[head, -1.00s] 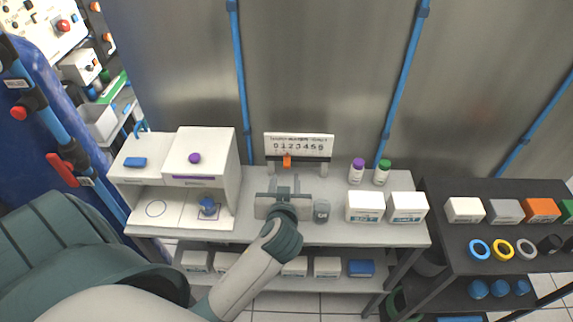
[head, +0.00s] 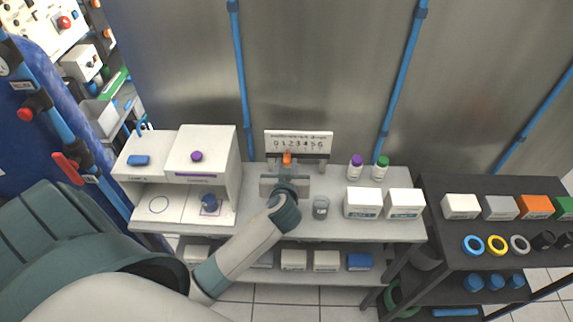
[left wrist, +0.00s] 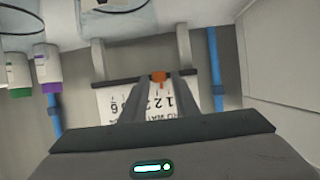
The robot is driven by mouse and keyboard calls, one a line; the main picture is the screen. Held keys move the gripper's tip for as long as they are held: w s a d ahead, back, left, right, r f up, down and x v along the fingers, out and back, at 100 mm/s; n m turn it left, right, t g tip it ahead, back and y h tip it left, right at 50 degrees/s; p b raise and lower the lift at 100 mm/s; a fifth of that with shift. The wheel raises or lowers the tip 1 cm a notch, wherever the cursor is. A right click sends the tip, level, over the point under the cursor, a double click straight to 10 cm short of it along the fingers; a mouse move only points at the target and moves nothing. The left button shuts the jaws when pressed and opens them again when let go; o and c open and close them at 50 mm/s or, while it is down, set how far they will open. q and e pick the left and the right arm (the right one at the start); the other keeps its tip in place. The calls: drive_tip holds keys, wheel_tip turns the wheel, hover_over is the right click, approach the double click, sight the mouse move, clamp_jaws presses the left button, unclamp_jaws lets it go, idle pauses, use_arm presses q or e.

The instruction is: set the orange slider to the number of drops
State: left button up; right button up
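The orange slider (head: 287,158) sits on a dark rail under the white number scale (head: 298,136) at the back of the bench. It is below the low digits, around 1 and 2; I cannot tell exactly which. My left gripper (head: 287,171) reaches up to it from the front. In the left wrist view, the orange slider (left wrist: 158,77) shows at the fingertips of my left gripper (left wrist: 160,88), with a gap between the two fingers. Whether they touch the slider cannot be told. The scale (left wrist: 150,104) appears upside down there, partly covered by the fingers. My right gripper is not in view.
A white cabinet (head: 203,150) stands to the left. A dark shelf (head: 440,222) is at the far right.

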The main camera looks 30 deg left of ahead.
sight(298, 158)
use_arm(q)
clamp_jaws()
drive_tip(key=w+d, duration=0.1)
drive_tip(key=d+b, duration=0.1)
drive_tip(key=d, duration=0.1)
drive_tip(key=shift+w, duration=0.4)
drive_tip(key=shift+a, duration=0.1)
drive_tip(key=shift+o, duration=1.8)
unclamp_jaws()
drive_tip(key=shift+s, duration=0.1)
